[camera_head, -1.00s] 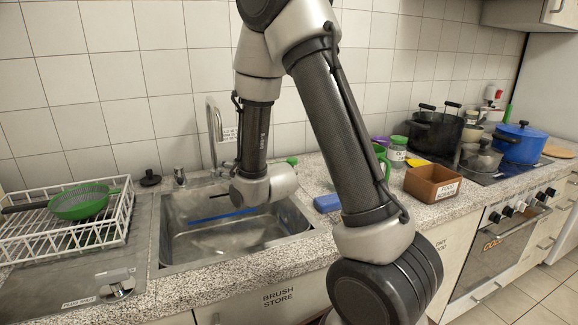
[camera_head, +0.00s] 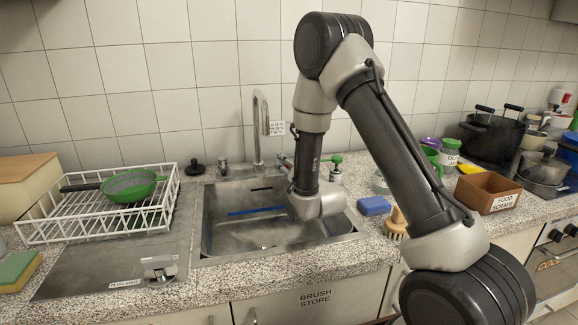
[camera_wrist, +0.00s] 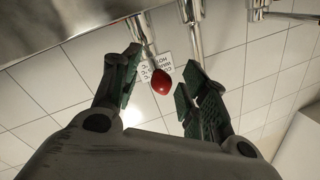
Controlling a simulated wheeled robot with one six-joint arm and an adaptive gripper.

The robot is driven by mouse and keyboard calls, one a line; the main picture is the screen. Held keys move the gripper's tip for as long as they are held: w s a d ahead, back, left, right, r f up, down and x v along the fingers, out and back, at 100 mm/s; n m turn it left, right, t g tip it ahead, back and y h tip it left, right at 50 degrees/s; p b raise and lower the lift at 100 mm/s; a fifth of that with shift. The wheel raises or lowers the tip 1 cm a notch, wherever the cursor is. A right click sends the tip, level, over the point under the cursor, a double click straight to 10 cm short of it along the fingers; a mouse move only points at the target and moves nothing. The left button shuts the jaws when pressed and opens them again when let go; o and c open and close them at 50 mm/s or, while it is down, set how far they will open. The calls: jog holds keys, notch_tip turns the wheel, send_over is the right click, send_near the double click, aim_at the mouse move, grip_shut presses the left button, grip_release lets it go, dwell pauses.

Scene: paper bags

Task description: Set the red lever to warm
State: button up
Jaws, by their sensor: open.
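The red lever (camera_wrist: 161,82) shows in the wrist view as a red rounded knob on a metal stem. My gripper (camera_wrist: 160,62) is open, with one finger on each side of the knob. I cannot tell whether either finger touches it. A white label (camera_wrist: 155,66) with dark print is on the tiles behind the lever; its words are too small to read surely. In the head view, the label (camera_head: 277,128) is beside the tall metal tap (camera_head: 261,130). The lever does not show there, and my arm covers most of my gripper.
A steel sink (camera_head: 235,245) lies under my arm. Right are a blue sponge (camera_head: 374,206), a brush (camera_head: 397,222) and a brown scraps box (camera_head: 487,190).

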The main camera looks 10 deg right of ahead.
jog(key=shift+c, duration=0.4)
grip_shut()
jog(key=shift+w+d+n+y, duration=0.15)
jog(key=shift+d+n+y, duration=0.15)
jog(key=shift+d+y, duration=0.25)
jog(key=shift+d+n+g+y, duration=0.1)
jog(key=shift+n+g+y, duration=0.2)
jog(key=shift+n+y, duration=0.3)
jog(key=shift+o, duration=0.4)
grip_release()
